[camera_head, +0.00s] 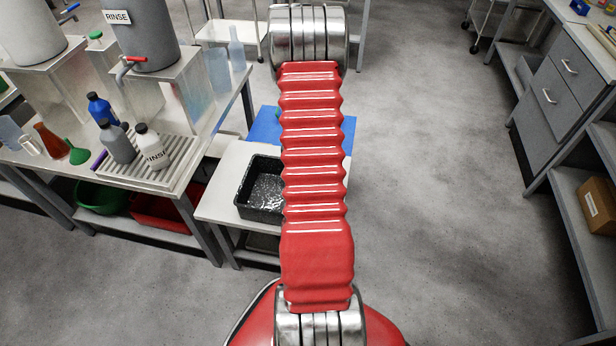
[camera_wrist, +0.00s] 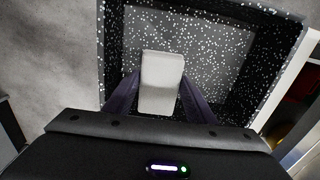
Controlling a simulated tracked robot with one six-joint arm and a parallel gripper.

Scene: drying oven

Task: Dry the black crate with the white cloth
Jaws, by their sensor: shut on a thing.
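The black crate (camera_head: 258,214) stands on a low white table in the head view, partly hidden by my red arm. Its floor looks speckled with white drops. In the wrist view the crate (camera_wrist: 270,62) fills most of the picture, with white drops over its floor and walls. My gripper (camera_wrist: 160,95) is over the crate, shut on the white cloth (camera_wrist: 162,72), which shows as a pale folded pad between the fingers. I cannot tell whether the cloth touches the crate. The gripper is hidden behind my arm in the head view.
At left, a bench holds a drip rack (camera_head: 182,172) with bottles and a grey rinse tank (camera_head: 150,35). Grey drawers (camera_head: 565,75) stand at right. The floor between is clear.

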